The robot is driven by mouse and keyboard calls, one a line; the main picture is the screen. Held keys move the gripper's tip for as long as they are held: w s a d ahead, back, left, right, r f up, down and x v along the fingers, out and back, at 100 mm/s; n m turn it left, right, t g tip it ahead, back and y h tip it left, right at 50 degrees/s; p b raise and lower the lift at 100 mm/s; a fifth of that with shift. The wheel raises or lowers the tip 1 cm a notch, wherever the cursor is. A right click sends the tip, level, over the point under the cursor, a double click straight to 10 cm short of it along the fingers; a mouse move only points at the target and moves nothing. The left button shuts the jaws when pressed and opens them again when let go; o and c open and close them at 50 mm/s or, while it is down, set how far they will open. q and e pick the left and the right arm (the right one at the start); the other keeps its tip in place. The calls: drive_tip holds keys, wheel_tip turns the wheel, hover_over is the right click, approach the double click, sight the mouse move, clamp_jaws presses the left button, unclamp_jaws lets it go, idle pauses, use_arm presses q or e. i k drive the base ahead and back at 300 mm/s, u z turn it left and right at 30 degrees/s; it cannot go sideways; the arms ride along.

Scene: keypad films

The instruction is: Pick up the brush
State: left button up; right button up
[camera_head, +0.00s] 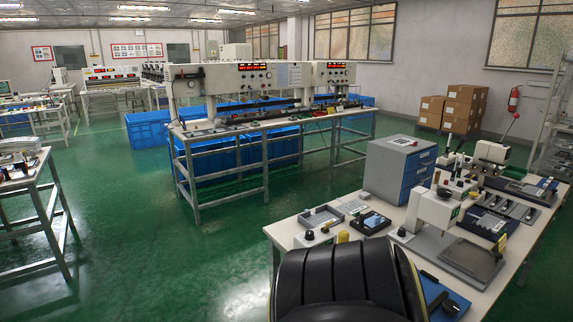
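I cannot make out a brush for certain in the head view. Several small dark items lie on the white workbench (284,232) at the right, too small to name surely. Neither of my grippers shows. A large black ribbed part, apparently mine, fills the bottom middle and hides the bench's near left part.
The bench holds a grey-blue drawer cabinet (398,166), a white press-like device (431,211), a grey tray (320,217) and a metal plate (471,258). A test bench (269,126) stands behind, with blue crates (147,129). Green floor (160,225) is clear at left.

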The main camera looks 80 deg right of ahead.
sight(438, 174)
drive_tip(key=z, duration=1.8)
drive_tip(key=i, duration=4.6)
drive_tip(key=z, duration=2.6)
drive_tip(key=i, duration=3.85)
drive_tip(key=z, duration=0.1)
